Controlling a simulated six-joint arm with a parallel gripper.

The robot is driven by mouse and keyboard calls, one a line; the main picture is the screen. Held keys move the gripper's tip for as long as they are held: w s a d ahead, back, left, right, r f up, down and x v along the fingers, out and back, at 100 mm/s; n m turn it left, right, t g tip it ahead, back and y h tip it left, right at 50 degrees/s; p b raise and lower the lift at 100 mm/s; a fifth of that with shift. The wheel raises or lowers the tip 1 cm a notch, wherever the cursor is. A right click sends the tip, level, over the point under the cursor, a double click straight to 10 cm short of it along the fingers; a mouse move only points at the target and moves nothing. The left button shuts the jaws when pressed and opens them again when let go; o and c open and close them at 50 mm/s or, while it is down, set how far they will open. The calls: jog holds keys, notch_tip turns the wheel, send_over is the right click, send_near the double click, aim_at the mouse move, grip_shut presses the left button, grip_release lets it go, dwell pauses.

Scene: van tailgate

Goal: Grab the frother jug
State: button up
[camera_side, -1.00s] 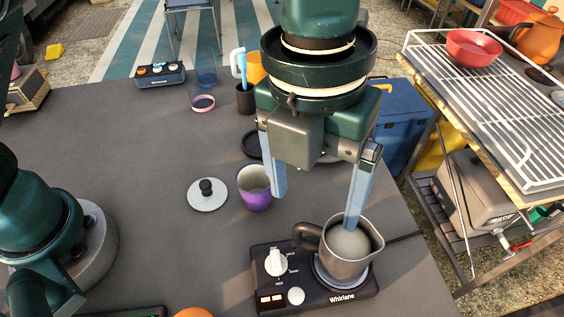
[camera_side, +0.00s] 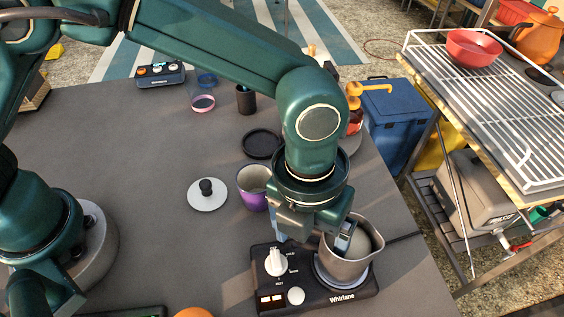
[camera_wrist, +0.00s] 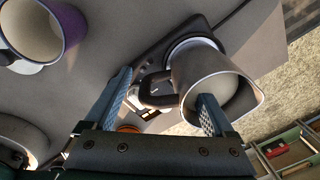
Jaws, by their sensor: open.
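The frother jug (camera_side: 346,262) is a grey metal pitcher with a dark handle and pale contents. It stands on the round plate of the black Whirlane base (camera_side: 314,281). In the wrist view the jug (camera_wrist: 187,72) has its handle (camera_wrist: 153,90) turned to the left. My gripper (camera_side: 312,236) is above the jug, pointing down. In the wrist view its fingers (camera_wrist: 165,92) are apart. One finger overlaps the jug's mouth and seems to reach inside it; the other is on the outer side of the handle. Contact with the jug cannot be told.
A purple cup (camera_side: 252,194) stands close behind my gripper, beside a white lid with a black knob (camera_side: 207,197). A dark round lid (camera_side: 262,143) lies farther back. An orange pump bottle (camera_side: 354,112) stands at the table's right edge. The table's left middle is clear.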

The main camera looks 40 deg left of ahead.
grip_shut()
jog(key=shift+r, duration=0.2)
dwell(0.3)
